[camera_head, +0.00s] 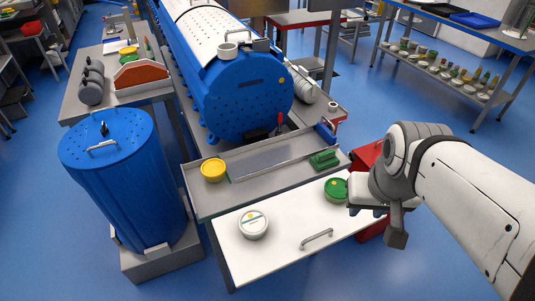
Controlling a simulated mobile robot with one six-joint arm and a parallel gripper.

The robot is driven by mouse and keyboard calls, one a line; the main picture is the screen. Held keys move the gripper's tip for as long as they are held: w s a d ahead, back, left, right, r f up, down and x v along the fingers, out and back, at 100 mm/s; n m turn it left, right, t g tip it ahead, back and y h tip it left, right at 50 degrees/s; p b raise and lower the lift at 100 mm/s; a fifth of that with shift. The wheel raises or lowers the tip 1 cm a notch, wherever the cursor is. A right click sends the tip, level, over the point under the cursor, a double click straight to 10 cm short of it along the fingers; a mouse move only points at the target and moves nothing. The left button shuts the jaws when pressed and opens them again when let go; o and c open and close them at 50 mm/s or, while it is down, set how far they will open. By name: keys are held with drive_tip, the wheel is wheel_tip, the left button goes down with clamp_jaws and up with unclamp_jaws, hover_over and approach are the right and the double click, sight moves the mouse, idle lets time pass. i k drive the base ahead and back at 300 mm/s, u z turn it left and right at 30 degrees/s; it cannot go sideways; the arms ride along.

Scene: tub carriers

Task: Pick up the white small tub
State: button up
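My gripper (368,208) is at the right end of that surface, well to the right of the white tub and beside a green-lidded tub (335,190). Its fingers are small and partly hidden by my arm, so I cannot tell whether they are open or shut.
A yellow tub (213,169) and a green object (324,160) sit on the grey ledge (207,203) behind. A blue drum (130,190) stands left, a large blue machine (240,100) behind, a red object (368,155) near my gripper.

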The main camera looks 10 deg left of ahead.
sight(253, 223)
drive_tip(key=u, duration=1.15)
drive_tip(key=i, duration=0.1)
drive_tip(key=z, duration=0.15)
